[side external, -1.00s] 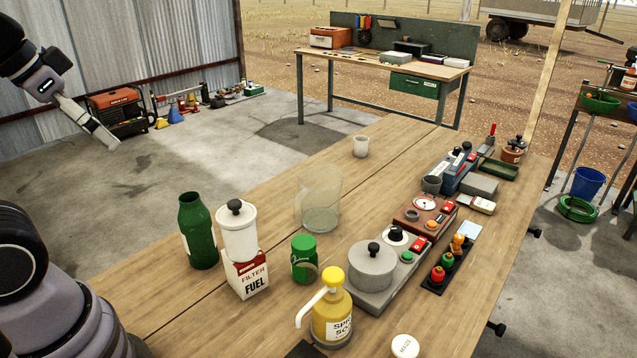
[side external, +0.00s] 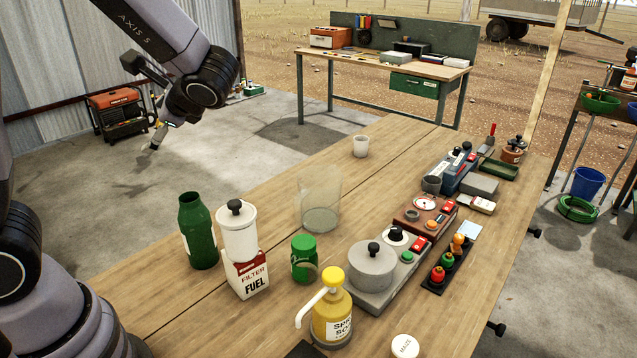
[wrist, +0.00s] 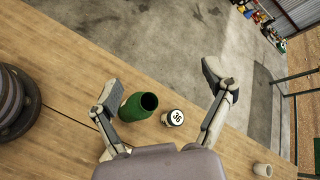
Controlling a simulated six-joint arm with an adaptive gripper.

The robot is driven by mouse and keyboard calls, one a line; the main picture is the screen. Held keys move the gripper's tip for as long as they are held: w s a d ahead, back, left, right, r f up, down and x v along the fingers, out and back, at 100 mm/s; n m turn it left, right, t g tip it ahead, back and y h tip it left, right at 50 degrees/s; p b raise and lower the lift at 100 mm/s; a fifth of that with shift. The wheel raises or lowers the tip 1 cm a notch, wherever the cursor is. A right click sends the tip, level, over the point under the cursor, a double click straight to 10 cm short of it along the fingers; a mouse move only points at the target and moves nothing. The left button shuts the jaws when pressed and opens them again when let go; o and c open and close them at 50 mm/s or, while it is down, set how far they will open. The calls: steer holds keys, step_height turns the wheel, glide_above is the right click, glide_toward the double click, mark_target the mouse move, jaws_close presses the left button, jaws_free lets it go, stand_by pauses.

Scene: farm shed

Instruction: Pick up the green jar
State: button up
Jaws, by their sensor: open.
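The green jar (side external: 304,259) stands upright on the table (side external: 245,318) in the side view, with a green lid and a label. It is between the red-and-white fuel filter box (side external: 247,277) and the yellow pump bottle (side external: 332,312). I cannot make it out in the wrist view. My gripper (side external: 150,104) is high above the far left table side, well away from the jar. In the wrist view, my gripper (wrist: 163,86) has its fingers spread wide and empty. A taller open green bottle (side external: 198,232) stands left of the box; it also shows in the wrist view (wrist: 137,107).
A clear container (side external: 320,196) stands behind the jar. A grey pot (side external: 372,268) is at the jar's right. A small cup (side external: 360,146) stands farther back.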

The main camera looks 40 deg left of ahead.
steer(key=w+d+f+m+t+y, duration=0.25)
steer(key=w+m+y, duration=0.2)
steer(key=w, duration=0.35)
steer(key=m+t+h, duration=0.6)
steer(key=m+t, duration=0.9)
glide_above(298, 265)
steer(key=w+a, duration=0.3)
steer(key=shift+y, duration=0.25)
steer(key=f, duration=1.8)
steer(key=shift+s+d+f, duration=0.1)
steer(key=shift+s, duration=0.15)
steer(key=s+d+f+m+h, duration=0.1)
steer(key=f+m+h, duration=0.1)
steer(key=f, duration=0.1)
steer(key=s+d+f+m+h, duration=0.1)
steer(key=s+f+h, duration=0.1)
steer(key=f, duration=0.2)
steer(key=s+d+f+m+t+h, duration=0.1)
steer(key=f+m, duration=0.1)
steer(key=f, duration=0.1)
steer(key=shift+s+d+f+m+h, duration=0.2)
steer(key=shift+s+f+m+h, duration=0.1)
steer(key=shift+m+h, duration=0.1)
steer(key=shift+f, duration=0.25)
steer(key=x, duration=0.7)
steer(key=shift+w, duration=0.15)
steer(key=c, duration=1.1)
